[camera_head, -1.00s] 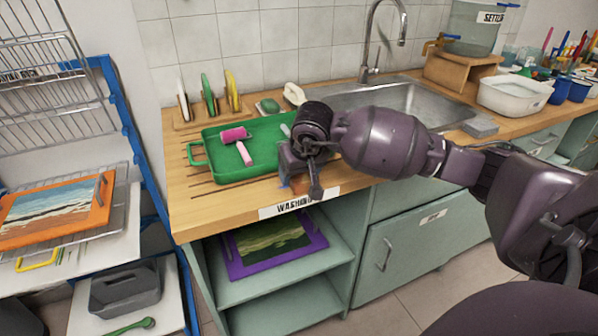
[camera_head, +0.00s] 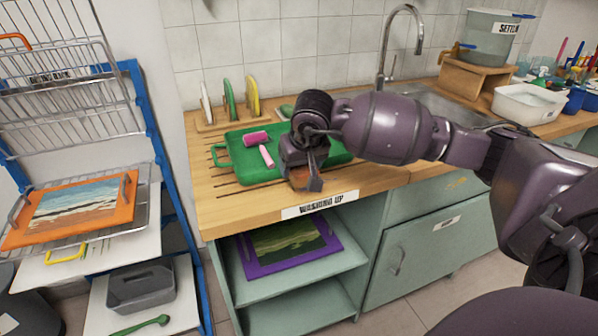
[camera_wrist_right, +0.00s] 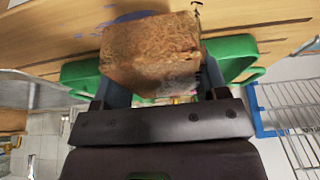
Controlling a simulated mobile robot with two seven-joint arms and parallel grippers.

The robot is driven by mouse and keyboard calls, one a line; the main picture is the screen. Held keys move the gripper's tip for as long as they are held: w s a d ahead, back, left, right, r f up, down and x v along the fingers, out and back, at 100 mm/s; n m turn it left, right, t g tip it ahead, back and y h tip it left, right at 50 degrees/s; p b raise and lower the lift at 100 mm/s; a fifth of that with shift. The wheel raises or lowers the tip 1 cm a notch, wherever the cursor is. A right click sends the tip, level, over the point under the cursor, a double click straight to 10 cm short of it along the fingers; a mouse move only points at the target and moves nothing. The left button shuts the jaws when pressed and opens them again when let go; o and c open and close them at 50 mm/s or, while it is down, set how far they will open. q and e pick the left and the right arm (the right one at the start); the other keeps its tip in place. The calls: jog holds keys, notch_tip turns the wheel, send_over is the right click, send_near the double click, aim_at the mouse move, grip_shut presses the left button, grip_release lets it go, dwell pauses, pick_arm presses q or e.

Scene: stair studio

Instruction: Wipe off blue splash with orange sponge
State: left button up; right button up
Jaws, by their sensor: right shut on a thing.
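My right gripper (camera_head: 304,180) is over the front of the wooden counter, in front of the green tray. It is shut on the orange sponge (camera_wrist_right: 150,52), a worn orange-brown block that fills the middle of the right wrist view between the two fingers. In the head view only a small part of the sponge (camera_head: 299,181) shows under the gripper. The blue splash (camera_wrist_right: 122,19) is a flat blotch on the wood, just beyond the sponge in the right wrist view; the sponge may cover part of it. In the head view the gripper hides the splash. My left gripper is out of view.
The green tray (camera_head: 232,172) with a pink roller (camera_head: 262,148) lies right behind the gripper. A plate rack (camera_head: 228,123) stands at the back and a sink (camera_head: 450,108) to the right. The counter's front edge carries a "WASHING UP" label (camera_head: 320,204).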

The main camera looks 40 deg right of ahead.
notch_tip(320, 180, up, 3)
jog(key=shift+f+p, duration=0.1)
jog(key=shift+p, duration=0.3)
jog(key=shift+r, duration=0.55)
